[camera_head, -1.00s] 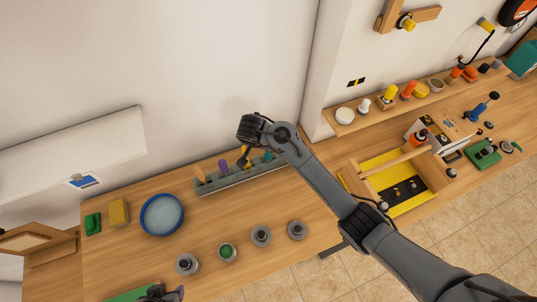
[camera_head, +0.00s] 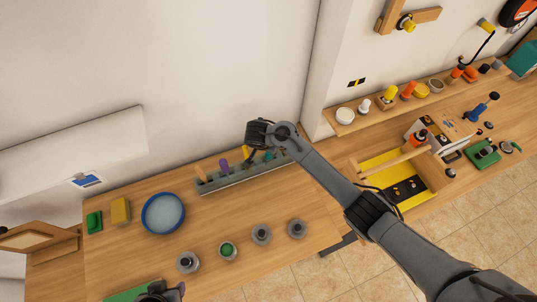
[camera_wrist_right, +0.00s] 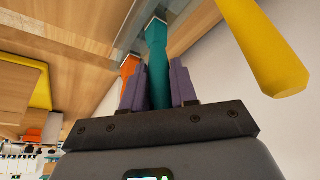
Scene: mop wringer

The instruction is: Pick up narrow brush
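A grey rack (camera_head: 235,183) at the back of the table holds several upright handles: tan (camera_head: 200,174), purple (camera_head: 223,165), yellow and teal (camera_head: 268,156). I cannot tell which one is the narrow brush. My right gripper (camera_head: 255,150) is over the right part of the rack, hiding some handles. In the right wrist view, its purple fingers (camera_wrist_right: 159,85) stand closely on both sides of the teal handle (camera_wrist_right: 157,48), whose far end reaches the rack. Whether they press on it is unclear. My left gripper (camera_head: 168,290) shows partly at the bottom edge; its finger state is unclear.
In the right wrist view, a yellow handle (camera_wrist_right: 265,45) is close right and an orange one (camera_wrist_right: 130,66) left behind. A blue-rimmed bowl (camera_head: 163,213), sponge (camera_head: 120,211) and several grey round containers (camera_head: 261,235) stand nearby. A yellow tray (camera_head: 376,165) is to the right.

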